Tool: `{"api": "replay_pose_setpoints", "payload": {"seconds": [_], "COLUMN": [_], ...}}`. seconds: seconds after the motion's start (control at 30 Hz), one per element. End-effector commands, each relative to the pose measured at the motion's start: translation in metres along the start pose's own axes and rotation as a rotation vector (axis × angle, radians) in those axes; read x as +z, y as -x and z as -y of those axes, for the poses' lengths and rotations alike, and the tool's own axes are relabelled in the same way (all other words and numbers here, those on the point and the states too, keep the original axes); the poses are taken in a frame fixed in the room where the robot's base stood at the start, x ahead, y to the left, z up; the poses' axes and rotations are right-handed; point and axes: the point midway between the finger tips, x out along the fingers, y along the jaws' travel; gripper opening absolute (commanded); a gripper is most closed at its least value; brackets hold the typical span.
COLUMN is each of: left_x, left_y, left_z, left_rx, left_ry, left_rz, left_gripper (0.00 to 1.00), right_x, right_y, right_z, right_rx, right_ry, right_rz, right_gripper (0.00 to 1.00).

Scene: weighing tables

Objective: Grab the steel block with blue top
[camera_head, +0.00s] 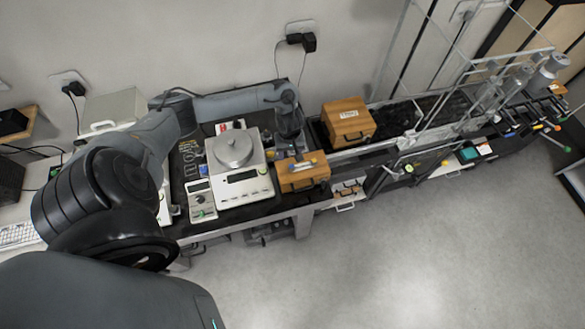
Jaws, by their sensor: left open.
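I cannot make out a steel block with a blue top; it may be too small or hidden. My left arm comes in from the left and reaches over the table's back. My left gripper (296,153) is open and points down just behind a small wooden box (302,174). A light grey piece shows on that box's top, too small to identify. My right gripper is out of view.
A larger wooden box (348,122) with a white label stands to the right. A clear-framed rig (470,95) and several coloured-handled tools (535,122) occupy the right. The floor (430,245) in front is clear.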

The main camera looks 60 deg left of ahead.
Motion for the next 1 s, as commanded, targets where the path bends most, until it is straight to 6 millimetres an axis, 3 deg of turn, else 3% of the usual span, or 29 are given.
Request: {"api": "replay_pose_setpoints", "payload": {"seconds": [0.37,0.7,1.0], "left_x": [0.001,0.002,0.002], "left_y": [-0.028,-0.067,-0.071], "left_z": [-0.001,-0.003,-0.003], "left_rx": [0.000,0.000,0.001], "left_ry": [0.000,0.002,-0.001], "left_rz": [0.000,0.000,-0.001], "left_gripper": [0.53,0.53,0.53], "right_x": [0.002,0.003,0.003], "right_y": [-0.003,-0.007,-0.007], "right_z": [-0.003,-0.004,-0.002], "right_rx": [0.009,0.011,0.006], "right_ry": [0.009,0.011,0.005], "right_rz": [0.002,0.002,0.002], "right_gripper": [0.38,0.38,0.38]}}
